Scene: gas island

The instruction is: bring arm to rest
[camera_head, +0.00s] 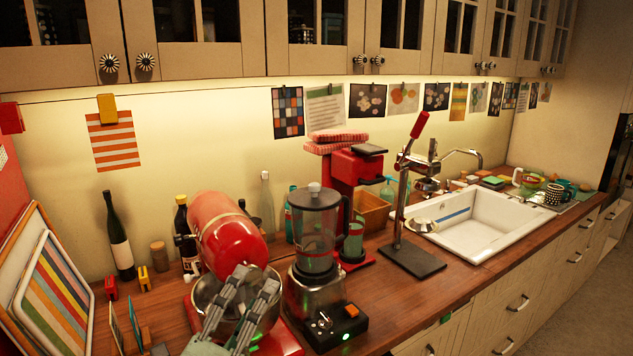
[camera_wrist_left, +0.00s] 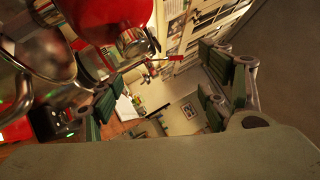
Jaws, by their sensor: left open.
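My left gripper (camera_head: 252,302) is at the bottom of the head view, in front of the red stand mixer (camera_head: 225,232) and its metal bowl (camera_head: 207,305). In the left wrist view my left gripper (camera_wrist_left: 170,95) has its green-padded fingers wide apart, with nothing between them. The mixer's red head (camera_wrist_left: 112,12) and a steel bowl (camera_wrist_left: 45,55) show at the upper left there. I cannot tell whether the gripper touches the mixer or the bowl. My right gripper is in neither view.
A blender (camera_head: 315,240) stands close to the right of my left gripper. Beyond it are a red coffee machine (camera_head: 357,168), a lever press (camera_head: 405,200) and a white sink (camera_head: 485,222). Bottles (camera_head: 118,240) and trays (camera_head: 55,295) stand at the left. The front worktop right of the blender is clear.

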